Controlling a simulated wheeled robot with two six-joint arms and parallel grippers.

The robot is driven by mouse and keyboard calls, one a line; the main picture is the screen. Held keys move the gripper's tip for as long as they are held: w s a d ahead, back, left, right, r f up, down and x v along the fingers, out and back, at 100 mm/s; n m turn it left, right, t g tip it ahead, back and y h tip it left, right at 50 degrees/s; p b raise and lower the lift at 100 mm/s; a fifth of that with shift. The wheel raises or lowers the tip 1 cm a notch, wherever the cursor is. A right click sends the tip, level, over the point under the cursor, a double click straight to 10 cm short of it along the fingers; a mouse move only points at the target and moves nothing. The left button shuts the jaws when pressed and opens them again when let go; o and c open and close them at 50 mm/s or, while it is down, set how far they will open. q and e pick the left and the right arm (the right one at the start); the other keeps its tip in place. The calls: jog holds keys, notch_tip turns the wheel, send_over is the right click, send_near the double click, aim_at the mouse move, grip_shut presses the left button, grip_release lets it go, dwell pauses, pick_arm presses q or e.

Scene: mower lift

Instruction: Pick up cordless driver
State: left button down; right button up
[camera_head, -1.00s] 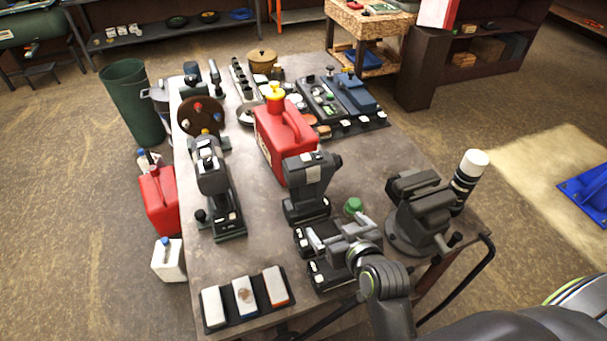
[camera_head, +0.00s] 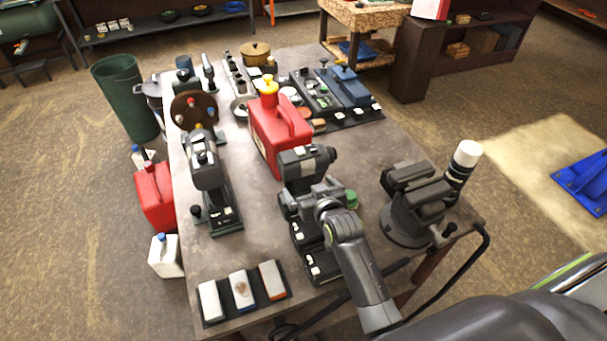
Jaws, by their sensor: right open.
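The cordless driver (camera_head: 304,160) stands upright on the workbench (camera_head: 365,165), a dark grey tool with its chuck end to the right. Its head and part of its base show. My right gripper (camera_head: 308,193) is open at the near side of the driver's handle, overlapping it in the picture. The gripper hides the lower handle, so I cannot tell whether the fingers touch it. My left gripper is not in view.
A red fuel can (camera_head: 275,130) stands just behind the driver. A dark vise (camera_head: 415,205) is to the right, and a grinder-like tool (camera_head: 212,175) to the left. A sharpening-stone tray (camera_head: 243,291) lies at the front. A green-capped item (camera_head: 351,199) is close beside my gripper.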

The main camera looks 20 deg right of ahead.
aim_at(305, 186)
jog(key=shift+w+f+b, duration=0.4)
jog(key=shift+b, duration=0.15)
jog(key=b+x, duration=0.3)
jog(key=shift+w+a+f, duration=0.1)
jog(key=shift+w+f, duration=0.05)
jog(key=shift+f, duration=0.1)
jog(key=shift+w+b, duration=0.4)
jog(key=shift+b, duration=0.1)
jog(key=c, duration=1.4)
jog(key=shift+w+r, duration=0.15)
jog(key=shift+r, duration=0.05)
jog(key=shift+c, duration=0.9)
